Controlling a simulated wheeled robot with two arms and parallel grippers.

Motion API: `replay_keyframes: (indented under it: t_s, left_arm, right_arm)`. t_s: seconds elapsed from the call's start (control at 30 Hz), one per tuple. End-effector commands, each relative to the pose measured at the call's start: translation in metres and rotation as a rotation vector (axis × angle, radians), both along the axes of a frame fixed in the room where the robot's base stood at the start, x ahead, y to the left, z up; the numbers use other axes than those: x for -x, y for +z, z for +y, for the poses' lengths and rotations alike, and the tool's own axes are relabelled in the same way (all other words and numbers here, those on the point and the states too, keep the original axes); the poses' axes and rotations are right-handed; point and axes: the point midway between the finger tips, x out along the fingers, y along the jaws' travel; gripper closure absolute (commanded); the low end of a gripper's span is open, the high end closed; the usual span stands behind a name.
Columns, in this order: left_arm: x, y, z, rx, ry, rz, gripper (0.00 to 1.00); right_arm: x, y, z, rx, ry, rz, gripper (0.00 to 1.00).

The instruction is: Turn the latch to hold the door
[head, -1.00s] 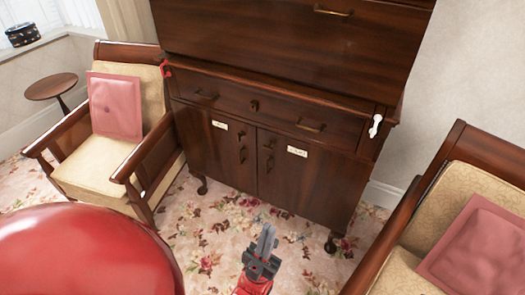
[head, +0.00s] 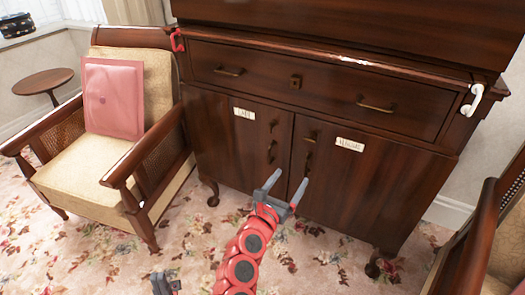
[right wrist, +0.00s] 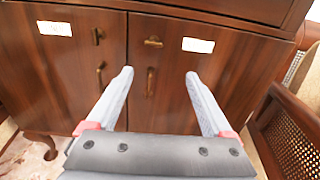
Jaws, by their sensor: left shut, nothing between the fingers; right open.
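The dark wooden cabinet (head: 375,190) has two shut lower doors, the left door (head: 225,155) and the right door (head: 350,195), each with a white label. Small brass fittings sit by the middle seam, a short one (head: 311,137) above a longer pull (head: 307,163) on the right door. A red hook-shaped piece (head: 177,40) is at the upper left corner and a white one (head: 473,100) at the right corner. I cannot tell which is the latch. My right gripper (head: 287,185) is open and empty before the doors, also in the right wrist view (right wrist: 158,74). My left gripper (head: 164,284) is shut, low at the bottom edge.
A wide drawer (head: 300,85) with brass handles is above the doors. An armchair with a pink cushion (head: 113,98) stands left of the cabinet, and another chair (head: 480,240) stands close at the right. Floral carpet (head: 120,265) is open in front.

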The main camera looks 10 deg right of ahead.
Motion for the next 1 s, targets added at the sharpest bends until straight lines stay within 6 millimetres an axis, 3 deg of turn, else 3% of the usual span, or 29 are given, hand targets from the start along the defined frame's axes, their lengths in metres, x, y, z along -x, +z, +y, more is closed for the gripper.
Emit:
replay_keyframes:
  t_s: [0.1, 0.27, 0.7, 1.0]
  left_arm:
    - [0.0, -0.004, 0.0, 0.0, 0.0, 0.0, 1.0]
    - [0.0, -0.004, 0.0, 0.0, 0.0, 0.0, 1.0]
    - [0.0, -0.014, 0.0, 0.0, 0.0, 0.0, 1.0]
    - [0.0, -0.019, 0.0, 0.0, 0.0, 0.0, 1.0]
  right_arm:
    - [-0.006, -0.001, 0.004, -0.042, 0.019, -0.02, 0.15]
    - [-0.022, -0.001, -0.009, -0.042, 0.015, -0.019, 0.15]
    - [-0.108, -0.001, -0.066, -0.033, 0.018, -0.019, 0.15]
    - [-0.142, -0.001, -0.089, -0.037, 0.017, -0.017, 0.15]
